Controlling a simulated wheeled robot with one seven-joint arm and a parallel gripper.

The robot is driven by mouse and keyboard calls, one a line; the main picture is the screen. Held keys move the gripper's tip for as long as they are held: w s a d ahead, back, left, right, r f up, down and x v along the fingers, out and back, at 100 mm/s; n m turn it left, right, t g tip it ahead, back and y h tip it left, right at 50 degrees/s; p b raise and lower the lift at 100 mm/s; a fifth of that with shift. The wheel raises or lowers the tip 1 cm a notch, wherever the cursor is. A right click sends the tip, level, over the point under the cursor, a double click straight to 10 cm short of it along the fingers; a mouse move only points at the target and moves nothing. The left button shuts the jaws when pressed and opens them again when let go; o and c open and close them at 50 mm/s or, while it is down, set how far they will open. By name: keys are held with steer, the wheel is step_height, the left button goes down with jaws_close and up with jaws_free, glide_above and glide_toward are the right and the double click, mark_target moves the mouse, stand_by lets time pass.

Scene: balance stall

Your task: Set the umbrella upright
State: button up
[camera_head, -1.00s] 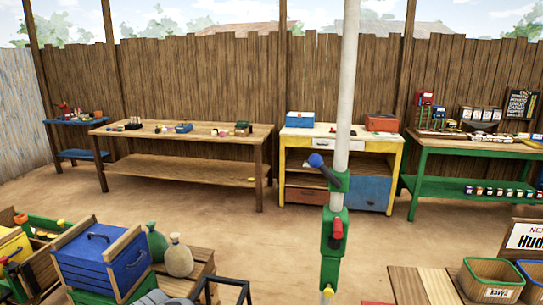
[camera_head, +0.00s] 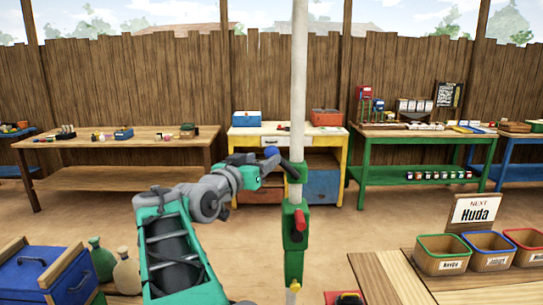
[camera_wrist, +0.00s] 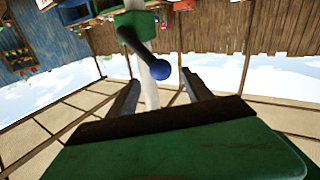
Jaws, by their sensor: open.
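The umbrella's white pole (camera_head: 299,85) rises through the middle of the head view, close to vertical with a slight lean to the right at the top. A green clamp with a red lever (camera_head: 299,222) sits low on it. Above is a crank with a dark arm (camera_head: 290,168) and blue knob (camera_head: 271,151). My gripper (camera_head: 264,170) is at the crank, left of the pole. In the wrist view my gripper (camera_wrist: 159,80) is open, with the blue knob (camera_wrist: 161,69) at its fingertips; I cannot tell whether they touch. The umbrella's top is outside the head view.
A yellow cabinet (camera_head: 241,165) and a green table (camera_head: 430,133) stand behind. A wooden table (camera_head: 140,143) is at left. Labelled bins (camera_head: 442,262) sit on the front right counter. A blue toolbox (camera_head: 45,272) and sacks (camera_head: 127,272) are front left. Open dirt lies between.

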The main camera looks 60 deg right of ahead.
mark_target(268, 156)
steer(key=d+p, duration=0.1)
steer(key=d, duration=0.5)
steer(key=shift+d, duration=0.3)
steer(key=shift+c, duration=0.3)
steer(key=shift+f, duration=0.1)
jaws_close()
